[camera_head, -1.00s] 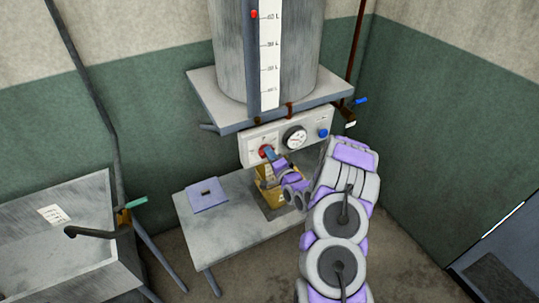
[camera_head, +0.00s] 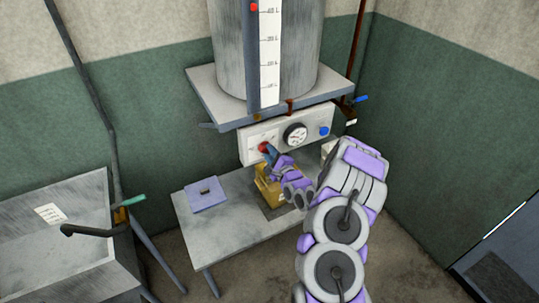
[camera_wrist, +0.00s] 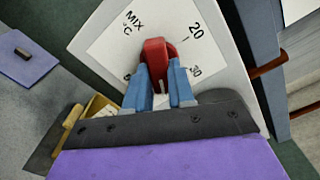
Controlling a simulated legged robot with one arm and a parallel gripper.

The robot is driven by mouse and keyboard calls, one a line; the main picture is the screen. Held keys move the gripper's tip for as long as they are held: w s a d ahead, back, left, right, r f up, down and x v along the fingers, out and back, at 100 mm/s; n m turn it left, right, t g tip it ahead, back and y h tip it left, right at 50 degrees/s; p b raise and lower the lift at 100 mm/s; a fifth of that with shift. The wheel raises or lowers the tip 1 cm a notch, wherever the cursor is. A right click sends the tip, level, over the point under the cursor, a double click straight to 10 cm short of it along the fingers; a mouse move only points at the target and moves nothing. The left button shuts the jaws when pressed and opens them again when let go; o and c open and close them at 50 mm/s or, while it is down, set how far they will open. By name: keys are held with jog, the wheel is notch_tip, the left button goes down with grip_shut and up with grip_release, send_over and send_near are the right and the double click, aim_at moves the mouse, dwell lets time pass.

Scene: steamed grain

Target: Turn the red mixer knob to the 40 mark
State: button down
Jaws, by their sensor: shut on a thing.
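The red mixer knob (camera_head: 263,147) sits at the left of the white control panel (camera_head: 258,132) under the tank. In the wrist view the red knob (camera_wrist: 155,50) stands between the blue fingers of my gripper (camera_wrist: 159,85), which are shut on it. The white dial plate (camera_wrist: 115,45) around it reads "MIX °C" at upper left and 20 at upper right. I cannot tell which mark the knob points to. In the head view my gripper (camera_head: 270,154) reaches the knob from below right.
A round gauge (camera_head: 295,134) and a blue knob (camera_head: 324,131) are on the same panel. A yellow box (camera_head: 267,188) stands on the low table (camera_head: 225,235) below my gripper. A purple pad (camera_head: 206,197) lies at left. A sink (camera_head: 90,205) is further left.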

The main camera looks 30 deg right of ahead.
jog(key=shift+f, duration=0.3)
jog(key=c, duration=1.3)
grip_release()
jog(key=o, duration=0.3)
jog(key=shift+d, duration=0.25)
jog(key=shift+o, duration=0.2)
jog(key=shift+r, duration=0.1)
jog(key=shift+s+a, duration=0.1)
jog(key=s+p, duration=0.1)
jog(key=s, duration=1.6)
jog(key=shift+d, duration=0.45)
